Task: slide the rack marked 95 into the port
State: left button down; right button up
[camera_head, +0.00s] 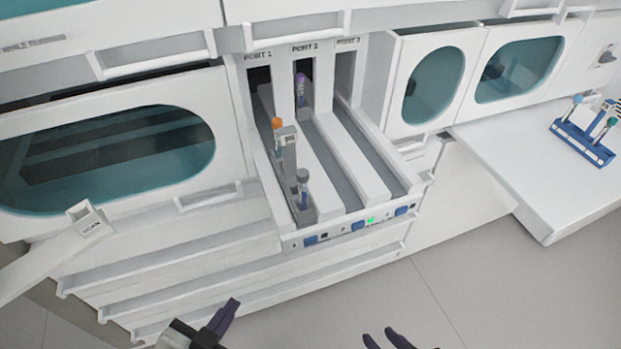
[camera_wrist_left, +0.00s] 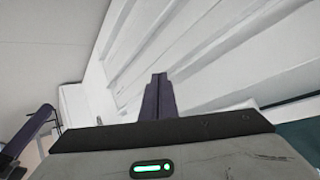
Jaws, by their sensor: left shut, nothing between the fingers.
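A grey rack (camera_head: 289,152) with an orange-capped tube and a grey-capped tube sits in the left lane, in front of the opening labelled PORT 1 (camera_head: 258,75). Its marking is too small to read. A purple-capped tube (camera_head: 301,90) stands at the mouth of PORT 2. The PORT 3 lane (camera_head: 365,140) looks empty. My left gripper (camera_head: 231,306) is shut and empty, low in front of the machine and well apart from the rack; its closed fingers also show in the left wrist view (camera_wrist_left: 158,97). My right gripper (camera_head: 384,338) is partly cut off at the bottom edge, its fingers apart.
A blue rack (camera_head: 584,140) with several tubes stands on the white surface at the right. A green light (camera_head: 370,220) shows on the lanes' front edge. Floor is clear in front.

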pick_arm(q)
jog(key=w+d+r+m+t+h, duration=0.25)
jog(key=w+r+m, duration=0.25)
jog(key=r+m, duration=0.45)
jog(key=m+t+h, duration=0.3)
jog(key=m, duration=0.4)
send_near(291, 165)
jog(key=p+x, duration=0.2)
jog(key=x, duration=0.3)
jog(key=shift+w+d, duration=0.15)
